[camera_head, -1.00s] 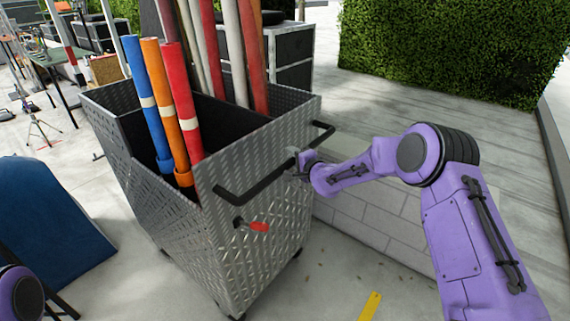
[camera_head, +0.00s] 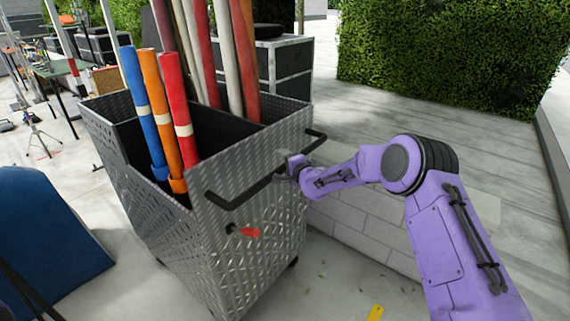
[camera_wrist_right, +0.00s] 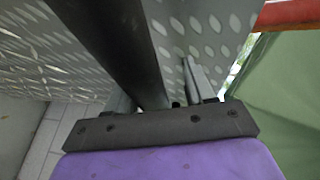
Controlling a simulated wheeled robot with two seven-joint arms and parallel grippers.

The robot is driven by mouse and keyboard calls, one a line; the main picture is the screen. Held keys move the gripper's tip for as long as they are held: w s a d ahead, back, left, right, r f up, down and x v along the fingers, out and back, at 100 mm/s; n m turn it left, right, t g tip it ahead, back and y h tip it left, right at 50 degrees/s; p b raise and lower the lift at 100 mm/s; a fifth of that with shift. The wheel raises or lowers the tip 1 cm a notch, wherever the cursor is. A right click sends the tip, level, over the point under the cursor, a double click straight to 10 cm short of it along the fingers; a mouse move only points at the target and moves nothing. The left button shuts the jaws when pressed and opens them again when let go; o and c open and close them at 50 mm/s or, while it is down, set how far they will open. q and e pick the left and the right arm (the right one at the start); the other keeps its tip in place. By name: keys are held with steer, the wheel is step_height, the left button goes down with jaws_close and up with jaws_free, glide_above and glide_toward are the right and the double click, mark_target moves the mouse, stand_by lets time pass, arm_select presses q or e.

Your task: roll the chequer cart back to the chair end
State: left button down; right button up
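The chequer cart (camera_head: 262,215) is a tall, open grey box of patterned metal plate on castors. Tubes in blue, orange, red and white stand in it. Its black push handle (camera_head: 236,196) runs along the near right side. My right gripper (camera_head: 291,166) is at the middle of this handle. In the right wrist view the dark handle bar (camera_wrist_right: 122,45) passes between the fingers (camera_wrist_right: 160,98), which are closed around it. Part of the grip is hidden behind the bar. My left gripper is out of view.
A blue panel (camera_head: 45,235), perhaps the chair, stands at the left. A low pale block wall (camera_head: 365,225) lies right of the cart, with a hedge (camera_head: 450,50) behind. Black cases (camera_head: 285,65) stand behind the cart. A yellow strip (camera_head: 375,312) lies on the floor.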

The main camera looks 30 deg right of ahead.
steer(key=s+r+b, duration=0.1)
steer(key=s+b, duration=0.1)
steer(key=s, duration=0.8)
steer(key=shift+d+r, duration=0.2)
steer(key=shift+d, duration=0.1)
steer(key=shift+s, duration=0.1)
steer(key=s+a+f+n+g+h, duration=0.35)
steer(key=s+f+n+g, duration=0.2)
steer(key=s+f, duration=1.2)
steer(key=s+f+n+g, duration=0.1)
steer(key=s+f+g, duration=0.1)
steer(key=s+f, duration=0.3)
steer(key=s+a+f+n+g, duration=0.1)
steer(key=s+f+g, duration=0.2)
steer(key=s, duration=0.9)
steer(key=s+f+n+g, duration=0.2)
steer(key=s+f, duration=0.5)
steer(key=s, duration=0.2)
steer(key=shift+s+a+f+h, duration=0.2)
steer(key=shift+s+a+h, duration=0.05)
steer(key=shift+s+h, duration=0.1)
